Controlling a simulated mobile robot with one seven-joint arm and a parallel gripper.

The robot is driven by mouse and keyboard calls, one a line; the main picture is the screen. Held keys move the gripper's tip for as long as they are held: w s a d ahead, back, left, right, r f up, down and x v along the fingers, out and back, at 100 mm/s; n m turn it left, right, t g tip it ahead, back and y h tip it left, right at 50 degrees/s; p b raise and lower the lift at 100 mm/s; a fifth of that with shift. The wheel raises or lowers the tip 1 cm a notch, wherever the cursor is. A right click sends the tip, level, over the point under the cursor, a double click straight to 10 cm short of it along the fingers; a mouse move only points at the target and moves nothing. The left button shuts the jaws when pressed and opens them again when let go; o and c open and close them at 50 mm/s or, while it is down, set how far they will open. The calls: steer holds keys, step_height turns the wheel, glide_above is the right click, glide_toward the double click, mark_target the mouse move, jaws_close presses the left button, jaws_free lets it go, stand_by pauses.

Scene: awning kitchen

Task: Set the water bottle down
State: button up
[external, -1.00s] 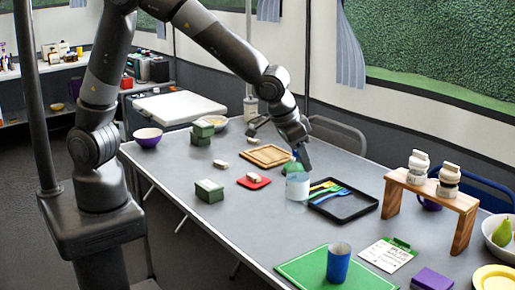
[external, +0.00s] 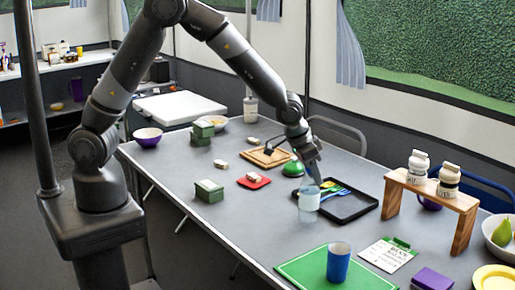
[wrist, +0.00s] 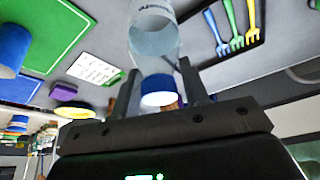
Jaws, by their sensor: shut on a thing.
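The water bottle (external: 308,203) is clear and bluish, and looks upright beside the black tray's near left corner. My gripper (external: 316,178) is above it, shut on its top end. In the wrist view the blue cap (wrist: 158,88) sits between the fingers of my gripper (wrist: 162,92), and the clear bottle body (wrist: 154,35) extends away from them. I cannot tell whether the bottle's base touches the table (external: 250,235).
A black tray (external: 345,214) with coloured forks is close on the right. A blue cup (external: 338,263) on a green mat (external: 298,270) is nearer.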

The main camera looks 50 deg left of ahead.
steer(key=shift+f, duration=1)
steer(key=o, duration=1.2)
steer(key=shift+f, duration=0.1)
